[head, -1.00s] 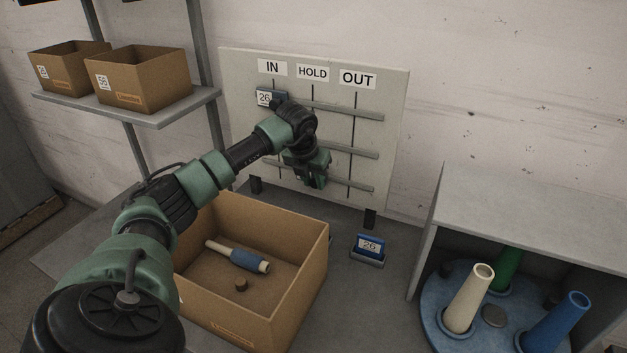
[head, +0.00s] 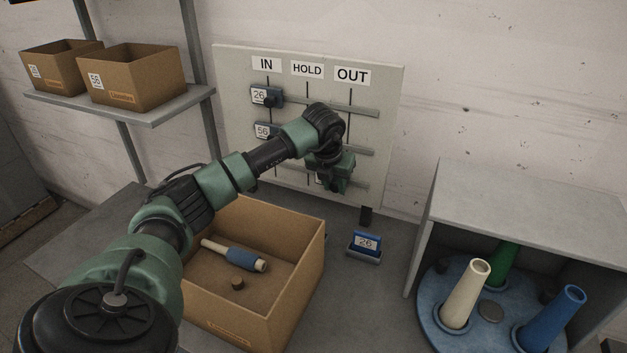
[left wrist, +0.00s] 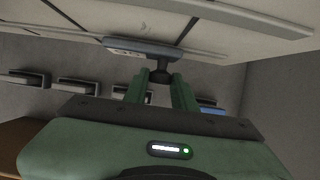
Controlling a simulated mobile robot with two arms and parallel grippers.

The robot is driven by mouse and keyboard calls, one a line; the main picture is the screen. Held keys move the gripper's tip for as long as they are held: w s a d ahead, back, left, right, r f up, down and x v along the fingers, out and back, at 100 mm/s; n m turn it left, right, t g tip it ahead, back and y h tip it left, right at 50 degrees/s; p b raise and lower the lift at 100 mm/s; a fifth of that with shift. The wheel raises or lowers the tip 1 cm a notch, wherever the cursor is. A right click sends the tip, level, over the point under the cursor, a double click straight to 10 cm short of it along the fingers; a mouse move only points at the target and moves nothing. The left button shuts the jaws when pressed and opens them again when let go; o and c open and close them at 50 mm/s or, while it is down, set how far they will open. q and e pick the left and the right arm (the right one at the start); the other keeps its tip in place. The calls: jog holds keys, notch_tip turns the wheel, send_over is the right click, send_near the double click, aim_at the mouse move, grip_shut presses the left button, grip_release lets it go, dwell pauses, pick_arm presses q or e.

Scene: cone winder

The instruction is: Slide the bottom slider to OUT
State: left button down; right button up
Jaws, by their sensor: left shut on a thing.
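The board (head: 392,110) on the wall has columns marked IN, HOLD and OUT and three grey rails. My left gripper (head: 335,185) is at the bottom rail, between the HOLD and OUT lines, and hides most of the bottom slider (head: 319,179); only a bit of its pale label shows. In the left wrist view, my fingers (left wrist: 159,88) are shut on the slider's dark knob (left wrist: 160,74), with the slider plate (left wrist: 143,47) behind it. The top slider (head: 260,96), labelled 26, and the middle slider (head: 263,130), labelled 56, stand under IN. My right gripper is not in view.
An open cardboard box (head: 313,265) holding a blue-wound cone stands below my arm. A blue 26 card (head: 367,242) sits in a holder on the table. At right, a grey cabinet (head: 540,195) houses a blue turntable (head: 437,318) with cones. Boxes fill the left shelf (head: 165,113).

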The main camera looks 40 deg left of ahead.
pick_arm(q)
jog(key=d, duration=0.2)
jog(key=w+d, duration=0.1)
jog(key=shift+w+d, duration=0.1)
jog(key=shift+d, duration=0.3)
jog(key=c, duration=1.4)
grip_release()
jog(key=shift+c, duration=0.2)
jog(key=shift+o, duration=1.4)
jog(key=shift+w+d+r, duration=0.1)
jog(key=shift+d, duration=0.1)
jog(key=b+v, duration=0.2)
jog(key=v, duration=0.5)
jog(key=shift+r+b, duration=0.3)
jog(key=shift+r, duration=0.05)
